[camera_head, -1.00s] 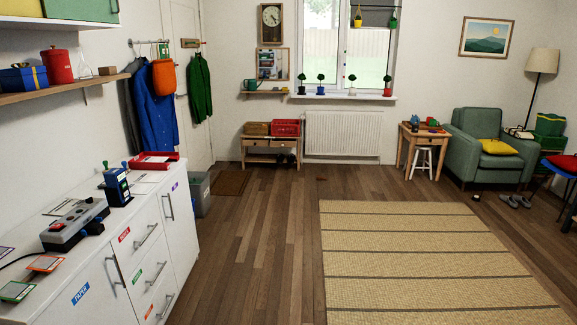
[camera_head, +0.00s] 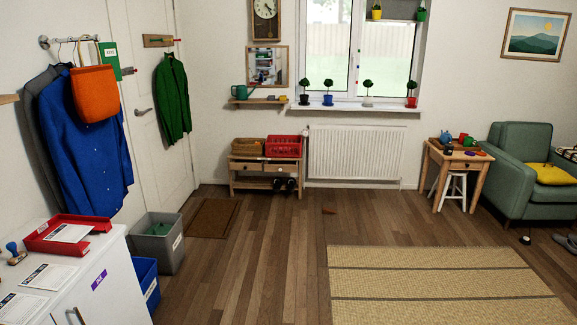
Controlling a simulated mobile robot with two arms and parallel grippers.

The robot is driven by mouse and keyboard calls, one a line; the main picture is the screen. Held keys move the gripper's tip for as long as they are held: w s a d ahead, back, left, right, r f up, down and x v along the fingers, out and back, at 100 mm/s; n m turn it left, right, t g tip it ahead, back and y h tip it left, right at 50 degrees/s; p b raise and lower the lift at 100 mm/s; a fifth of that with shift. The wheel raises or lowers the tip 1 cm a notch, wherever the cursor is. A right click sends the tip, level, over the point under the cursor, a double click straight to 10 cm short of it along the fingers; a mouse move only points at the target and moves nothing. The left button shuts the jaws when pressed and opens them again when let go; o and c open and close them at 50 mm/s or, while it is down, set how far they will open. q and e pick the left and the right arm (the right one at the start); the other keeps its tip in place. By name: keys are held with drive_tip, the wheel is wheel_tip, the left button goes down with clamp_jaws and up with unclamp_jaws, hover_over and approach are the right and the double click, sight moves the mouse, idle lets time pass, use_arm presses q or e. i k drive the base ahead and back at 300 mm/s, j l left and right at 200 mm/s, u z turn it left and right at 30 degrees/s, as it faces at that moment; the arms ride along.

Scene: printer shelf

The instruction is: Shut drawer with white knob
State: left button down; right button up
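I cannot make out a white knob in this view. A low wooden bench (camera_head: 247,166) stands against the back wall left of the radiator, with what look like shallow drawer fronts under its top. Neither of my grippers is in view.
A grey bin (camera_head: 158,248) and a blue bin (camera_head: 145,283) stand past the cabinet's end. A striped rug (camera_head: 430,272) lies on the right, with a small reddish item (camera_head: 329,211) on the floor beyond it. A green armchair (camera_head: 522,160) stands at right. The middle wooden floor is mostly clear.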

sight(279, 166)
drive_tip(key=i, duration=4.95)
